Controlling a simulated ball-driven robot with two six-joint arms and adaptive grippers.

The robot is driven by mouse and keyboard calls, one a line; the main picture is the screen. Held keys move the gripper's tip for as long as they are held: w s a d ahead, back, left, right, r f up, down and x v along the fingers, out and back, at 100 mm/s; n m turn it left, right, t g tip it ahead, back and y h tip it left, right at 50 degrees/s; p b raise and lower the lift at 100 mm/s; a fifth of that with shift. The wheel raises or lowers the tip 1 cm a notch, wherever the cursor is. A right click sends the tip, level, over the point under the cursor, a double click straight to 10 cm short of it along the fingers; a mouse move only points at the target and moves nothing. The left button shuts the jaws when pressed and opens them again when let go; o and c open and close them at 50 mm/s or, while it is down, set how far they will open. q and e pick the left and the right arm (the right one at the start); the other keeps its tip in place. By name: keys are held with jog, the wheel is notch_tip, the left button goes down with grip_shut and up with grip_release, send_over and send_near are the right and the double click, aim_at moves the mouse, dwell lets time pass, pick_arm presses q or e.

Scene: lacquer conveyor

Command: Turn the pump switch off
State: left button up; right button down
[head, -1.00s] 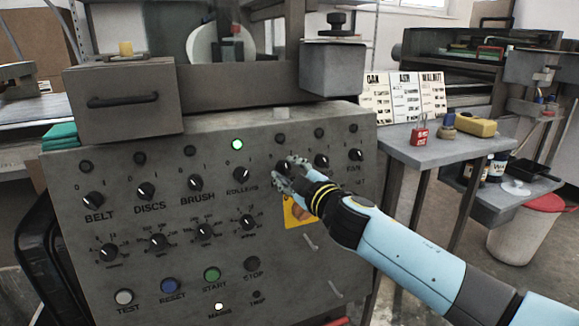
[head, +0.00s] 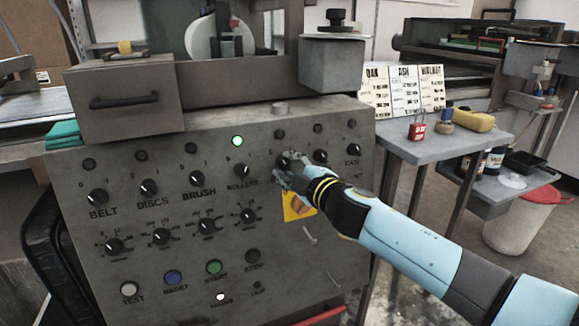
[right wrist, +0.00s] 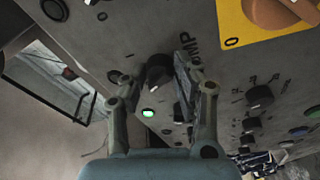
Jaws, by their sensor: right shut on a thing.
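The pump switch (head: 287,158) is a dark round knob in the top row of the grey control panel (head: 330,215), between the rollers and fan switches. My right gripper (head: 284,171) is at this knob and partly covers it and its label. In the right wrist view the knob (right wrist: 157,72) sits between the two fingers of my right gripper (right wrist: 155,78), beside the pump lettering. The gripper is shut on it. Which way the knob points is hard to tell. The small lamp (head: 280,134) above it is dark. My left gripper is not in view.
The rollers lamp (head: 237,141) glows green; the rollers switch (head: 242,170) is close left of my gripper. The fan switch (head: 352,150) is to the right. A side table (head: 440,148) with a red padlock (head: 417,131) stands right.

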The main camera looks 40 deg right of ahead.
jog(key=c, duration=1)
grip_release()
jog(key=s+a, duration=0.1)
jog(key=s, duration=1.1)
jog(key=shift+r, duration=0.3)
jog(key=shift+a, duration=0.1)
jog(key=s+d+f+m+g, duration=0.1)
jog(key=s+f+m+g, duration=0.3)
jog(key=f, duration=0.6)
jog(key=s+f+m+g+h+p, duration=0.1)
jog(key=s+f+g, duration=0.1)
jog(key=s+f, duration=0.65)
jog(key=s+d+f+m+g, duration=0.1)
jog(key=s+f+m+g, duration=0.15)
jog(key=f, duration=0.95)
jog(key=s+a+f+m+g, duration=0.1)
jog(key=s+f, duration=0.4)
jog(key=s, duration=0.5)
jog(key=s+a+f+m+g+y, duration=0.1)
jog(key=s+a+f+m+g, duration=0.1)
jog(key=s, duration=0.8)
jog(key=s+a+f+m+g, duration=0.1)
jog(key=s+a+f+g, duration=0.2)
jog(key=s+f, duration=0.6)
jog(key=shift+s+a+m+g, duration=0.2)
jog(key=shift+s+m+g, duration=0.15)
jog(key=shift+s+g, duration=0.75)
